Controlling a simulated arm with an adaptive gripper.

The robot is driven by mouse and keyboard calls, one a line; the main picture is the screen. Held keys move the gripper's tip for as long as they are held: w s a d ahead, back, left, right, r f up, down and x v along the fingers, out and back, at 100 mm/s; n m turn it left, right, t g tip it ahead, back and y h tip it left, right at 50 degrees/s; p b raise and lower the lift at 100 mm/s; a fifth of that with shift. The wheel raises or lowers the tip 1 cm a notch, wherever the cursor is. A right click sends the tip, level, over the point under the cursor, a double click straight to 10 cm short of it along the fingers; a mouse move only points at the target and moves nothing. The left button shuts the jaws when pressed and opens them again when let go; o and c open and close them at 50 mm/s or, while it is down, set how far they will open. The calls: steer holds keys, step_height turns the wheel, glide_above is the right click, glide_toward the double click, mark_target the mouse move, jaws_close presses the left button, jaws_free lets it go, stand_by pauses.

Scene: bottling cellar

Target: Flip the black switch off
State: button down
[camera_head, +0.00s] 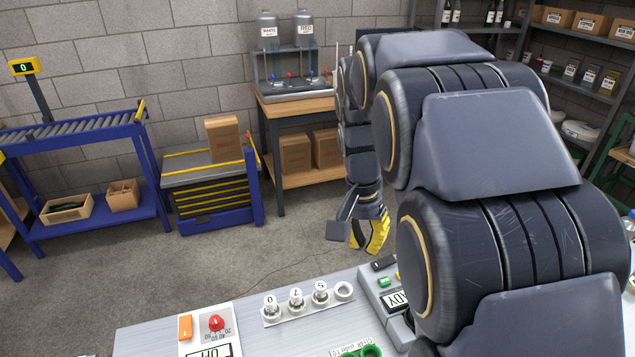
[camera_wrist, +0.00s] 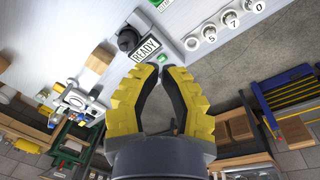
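A grey-white control panel (camera_head: 265,316) lies at the bottom of the head view. A small black part (camera_head: 384,263) shows at its far right, next to a green button. I cannot tell whether it is the switch. In the wrist view a round black knob (camera_wrist: 128,40) sits left of the READY label (camera_wrist: 147,49); its on or off position is unclear. My gripper (camera_wrist: 161,70) has yellow fingers with dark pads. The tips are close together with a narrow empty gap. It also shows beyond the panel in the head view (camera_head: 371,238), apart from the black part.
Dials (camera_head: 296,299) marked 0, 7 and 5, a red knob (camera_head: 216,322), an orange block (camera_head: 185,327) and a green part (camera_head: 362,352) are on the panel. My arm hides the panel's right side. Beyond are a blue roller stand (camera_head: 70,130) and open floor.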

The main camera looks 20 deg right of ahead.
steer(key=w+d+f+m, duration=0.4)
steer(key=w+d+f, duration=0.1)
steer(key=w+d, duration=0.35)
steer(key=m, duration=0.4)
glide_above(392, 260)
steer(key=a, duration=0.2)
steer(key=shift+t+h, duration=0.3)
steer(key=shift+t, duration=0.1)
step_height(392, 260, down, 6)
steer(key=shift+a+r, duration=0.15)
steer(key=shift+r, duration=0.05)
steer(key=f, duration=0.4)
steer(key=d+f, duration=0.1)
steer(key=f, duration=0.4)
steer(key=d+f, duration=0.1)
steer(key=f, duration=0.4)
steer(key=shift+s, duration=0.1)
